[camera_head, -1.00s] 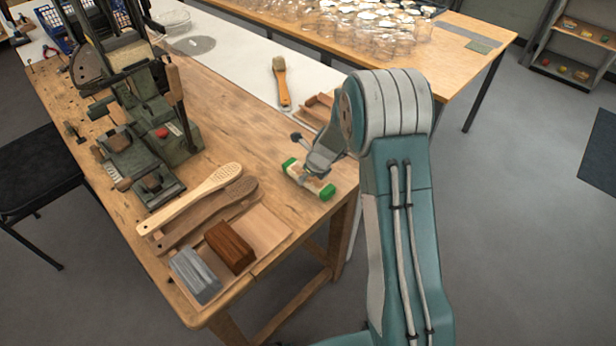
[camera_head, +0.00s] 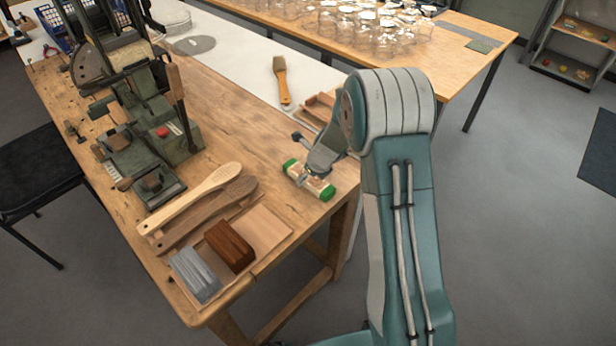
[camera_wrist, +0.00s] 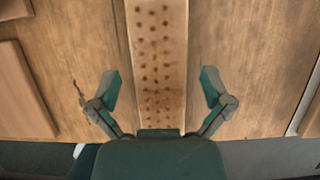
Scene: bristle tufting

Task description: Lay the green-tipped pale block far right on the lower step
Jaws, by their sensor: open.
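The green-tipped pale block (camera_head: 318,187) lies on the wooden bench near its right edge, with a green end on each side. In the wrist view its pale face (camera_wrist: 158,50) shows rows of small dark holes; its green ends are not seen there. My gripper (camera_wrist: 160,90) is open over the block, one finger on each side with a gap to both. The pale lower step (camera_head: 264,226) is at the bench's front corner. A grey block (camera_head: 195,275) and a dark brown block (camera_head: 229,247) lie on its left and middle; its right part is bare.
Two wooden brush shapes (camera_head: 205,196) lie behind the lower step. A green machine (camera_head: 145,150) stands on the bench's left. A small wooden tray (camera_head: 320,108) and a brush (camera_head: 281,80) lie beyond my gripper. The bench between machine and gripper is mostly clear.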

